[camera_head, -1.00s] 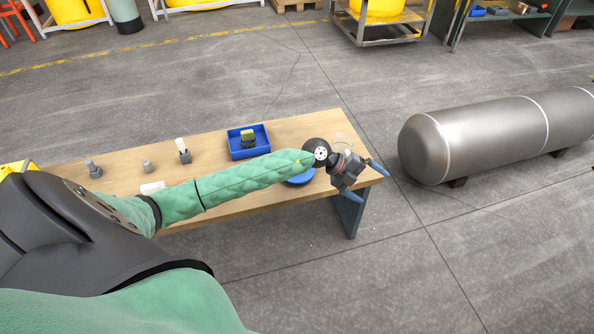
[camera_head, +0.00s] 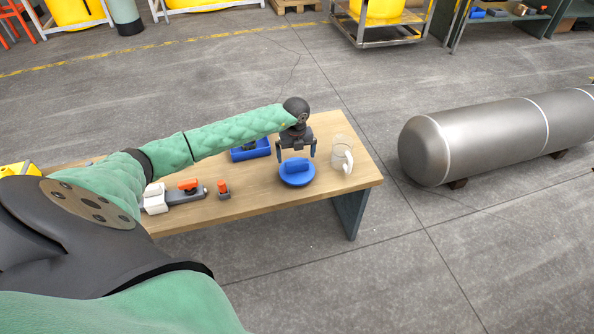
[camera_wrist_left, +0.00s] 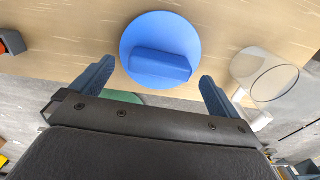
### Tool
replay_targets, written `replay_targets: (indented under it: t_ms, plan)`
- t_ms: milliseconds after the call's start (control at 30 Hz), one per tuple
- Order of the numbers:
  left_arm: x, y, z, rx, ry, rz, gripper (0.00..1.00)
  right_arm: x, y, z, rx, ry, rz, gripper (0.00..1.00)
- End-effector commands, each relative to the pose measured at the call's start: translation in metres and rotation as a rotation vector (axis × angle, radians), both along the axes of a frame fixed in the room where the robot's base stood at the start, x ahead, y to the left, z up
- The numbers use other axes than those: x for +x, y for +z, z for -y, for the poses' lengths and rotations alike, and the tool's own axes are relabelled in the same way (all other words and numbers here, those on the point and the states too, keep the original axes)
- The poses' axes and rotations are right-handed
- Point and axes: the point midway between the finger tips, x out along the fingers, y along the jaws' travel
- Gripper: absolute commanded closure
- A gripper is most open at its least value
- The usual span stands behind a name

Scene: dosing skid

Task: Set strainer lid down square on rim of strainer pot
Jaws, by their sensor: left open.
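The strainer lid (camera_head: 297,179) is a blue disc with a raised blue grip bar, lying flat on the wooden table. It also shows in the left wrist view (camera_wrist_left: 160,30). My left gripper (camera_head: 297,154) is open and empty just above the lid. In the left wrist view my fingers (camera_wrist_left: 156,72) are spread to either side of the grip bar, apart from it. A clear vessel with a white handle (camera_head: 339,150), apparently the strainer pot, stands upright to the right of the lid. Its open round rim shows in the left wrist view (camera_wrist_left: 275,82). My right gripper is not in view.
A blue bin (camera_head: 240,154) sits behind my left arm. A grey valve with a red handle (camera_head: 188,187) and a small red-topped part (camera_head: 223,189) lie left of the lid. The table's front edge is close to the lid. A large steel tank (camera_head: 480,135) lies on the floor at right.

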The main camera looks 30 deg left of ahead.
Motion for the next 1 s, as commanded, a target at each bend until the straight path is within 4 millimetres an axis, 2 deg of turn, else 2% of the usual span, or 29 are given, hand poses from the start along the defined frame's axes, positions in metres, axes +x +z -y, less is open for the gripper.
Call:
replay_targets:
  t_ms: [300,400,600,633,833,1000]
  plan:
    - [-0.003,-0.038,0.006,-0.002,0.000,-0.003,0.00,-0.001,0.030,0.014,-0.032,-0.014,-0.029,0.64]
    - [-0.003,-0.047,0.006,-0.001,0.000,-0.001,0.00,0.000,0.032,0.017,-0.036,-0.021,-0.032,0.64]
    - [-0.002,-0.048,0.005,-0.001,-0.001,0.000,0.00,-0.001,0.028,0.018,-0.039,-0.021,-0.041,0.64]
    - [-0.002,-0.048,0.005,-0.001,-0.001,0.000,0.02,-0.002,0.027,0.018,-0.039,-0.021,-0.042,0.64]
    - [-0.002,-0.048,0.005,-0.001,-0.001,0.000,0.41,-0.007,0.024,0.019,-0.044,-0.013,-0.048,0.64]
    - [-0.002,-0.047,0.005,-0.001,-0.001,0.000,0.43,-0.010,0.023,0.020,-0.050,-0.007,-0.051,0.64]
